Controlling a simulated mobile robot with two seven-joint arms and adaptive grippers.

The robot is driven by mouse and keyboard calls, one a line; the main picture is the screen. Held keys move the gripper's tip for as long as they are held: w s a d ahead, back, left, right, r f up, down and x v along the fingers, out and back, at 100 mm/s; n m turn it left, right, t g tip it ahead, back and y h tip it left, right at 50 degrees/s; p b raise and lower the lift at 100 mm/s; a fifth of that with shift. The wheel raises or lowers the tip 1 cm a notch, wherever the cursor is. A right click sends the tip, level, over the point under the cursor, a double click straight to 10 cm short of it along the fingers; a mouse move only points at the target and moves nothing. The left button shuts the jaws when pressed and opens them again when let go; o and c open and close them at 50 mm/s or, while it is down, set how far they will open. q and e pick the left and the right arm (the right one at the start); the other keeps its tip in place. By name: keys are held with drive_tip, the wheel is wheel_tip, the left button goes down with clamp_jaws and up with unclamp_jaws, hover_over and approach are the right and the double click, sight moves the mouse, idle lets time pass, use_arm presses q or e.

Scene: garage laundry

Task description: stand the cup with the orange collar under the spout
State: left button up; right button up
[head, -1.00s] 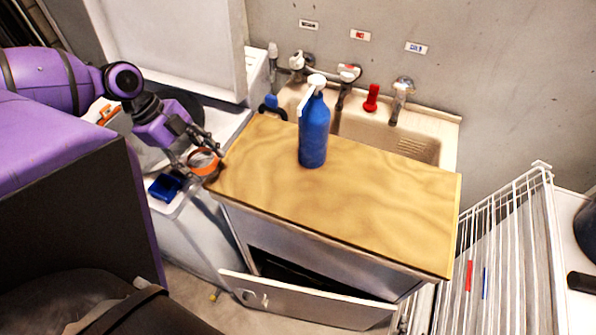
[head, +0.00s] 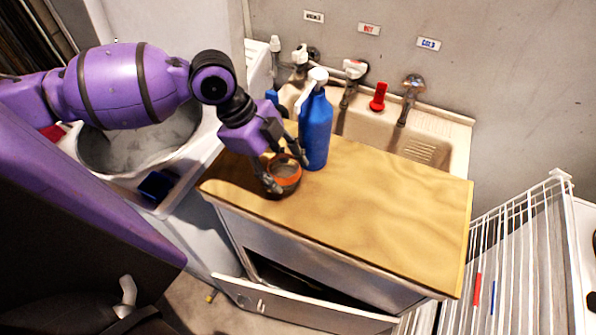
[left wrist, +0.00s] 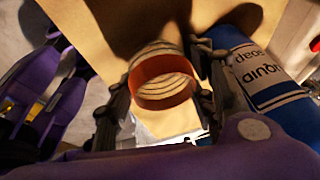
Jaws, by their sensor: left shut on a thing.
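My left gripper (head: 287,173) is shut on the cup with the orange collar (head: 284,186). The cup is over the left part of the wooden board; whether it touches the board I cannot tell. In the left wrist view the cup (left wrist: 163,80) sits between the two fingers, its orange collar toward the camera. A blue pump bottle (head: 316,130) with a white spout (head: 313,82) stands on the board just behind and right of the cup; its label shows in the left wrist view (left wrist: 262,75). Taps with spouts (head: 408,100) stand over the sink behind. My right gripper is not in view.
The wooden board (head: 390,215) is clear to the right of the bottle. Behind it lies the sink (head: 425,150), with a red object (head: 378,97) on its rim. A cabinet door (head: 300,308) hangs open below. A white wire rack (head: 510,240) stands at right, an open-topped washer at left.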

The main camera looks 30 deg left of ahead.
sight(298, 176)
use_arm(q)
drive_tip(key=d, duration=0.1)
drive_tip(key=d+b, duration=0.1)
drive_tip(key=w+d, duration=0.1)
drive_tip(key=shift+f, duration=0.35)
drive_tip(key=shift+a+f+b, duration=0.1)
drive_tip(key=shift+f+b, duration=0.45)
drive_tip(key=shift+f, duration=0.1)
drive_tip(key=shift+s+r, duration=0.1)
drive_tip(key=shift+r, duration=0.1)
drive_tip(key=o, duration=0.7)
